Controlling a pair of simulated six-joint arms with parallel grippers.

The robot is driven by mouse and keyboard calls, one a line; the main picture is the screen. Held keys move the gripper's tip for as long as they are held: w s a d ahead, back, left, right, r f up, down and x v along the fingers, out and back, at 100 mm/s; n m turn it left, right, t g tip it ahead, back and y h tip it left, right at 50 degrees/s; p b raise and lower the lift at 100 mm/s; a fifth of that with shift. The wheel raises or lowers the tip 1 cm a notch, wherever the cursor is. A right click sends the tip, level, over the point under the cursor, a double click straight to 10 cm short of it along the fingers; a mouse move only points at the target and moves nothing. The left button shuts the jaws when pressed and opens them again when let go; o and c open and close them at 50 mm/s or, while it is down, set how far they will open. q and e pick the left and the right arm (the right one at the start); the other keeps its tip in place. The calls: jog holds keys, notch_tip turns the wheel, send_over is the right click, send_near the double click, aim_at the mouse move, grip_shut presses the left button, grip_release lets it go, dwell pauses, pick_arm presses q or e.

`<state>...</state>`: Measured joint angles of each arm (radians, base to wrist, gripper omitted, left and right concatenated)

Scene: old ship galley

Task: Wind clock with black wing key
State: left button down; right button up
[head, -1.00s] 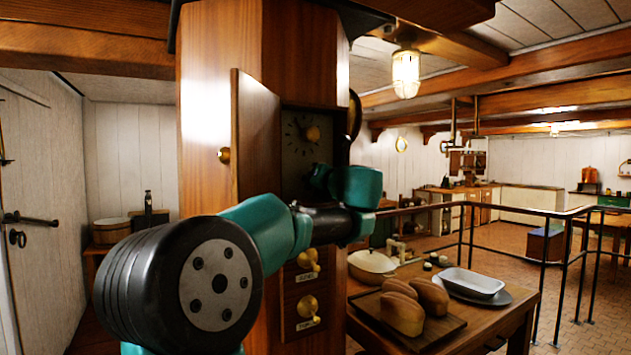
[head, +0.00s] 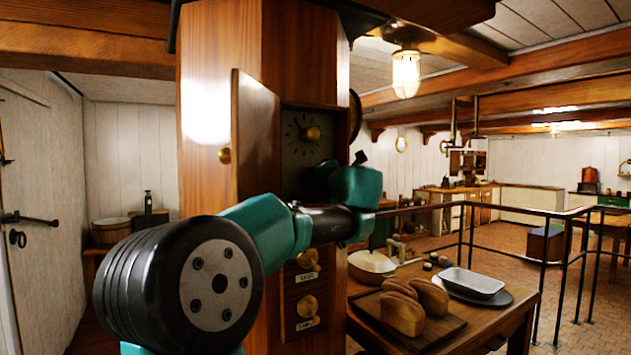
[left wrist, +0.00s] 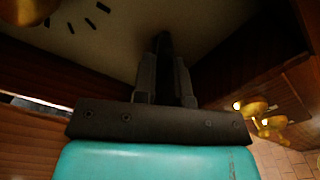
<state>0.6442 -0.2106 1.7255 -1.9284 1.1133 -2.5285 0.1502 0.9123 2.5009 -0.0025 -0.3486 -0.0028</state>
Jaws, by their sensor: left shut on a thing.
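The clock face (head: 296,150) is dark with tick marks, hands and a brass centre knob (head: 313,133). It is set in a wooden column behind an open wooden door (head: 256,135). In the left wrist view the face (left wrist: 110,35) fills the top, with a brass part at its top left corner. My left gripper (left wrist: 166,65) is shut on a dark, narrow piece, the black wing key (left wrist: 164,42), which points toward the lower part of the face. Whether the key touches the face, and any winding hole, I cannot tell. My right gripper is not in view.
Two labelled brass knobs (head: 307,306) sit on the column below the clock. A table at right holds loaves (head: 402,312) on a board, a white pan (head: 472,282) and a round pot (head: 371,264). A black railing (head: 500,208) stands behind it.

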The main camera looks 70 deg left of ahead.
pick_arm(q)
jog(key=c, duration=1.2)
grip_release()
jog(key=shift+d, duration=0.15)
jog(key=d, duration=0.3)
jog(key=w+d, duration=0.1)
jog(key=d, duration=0.1)
jog(key=shift+d, duration=0.35)
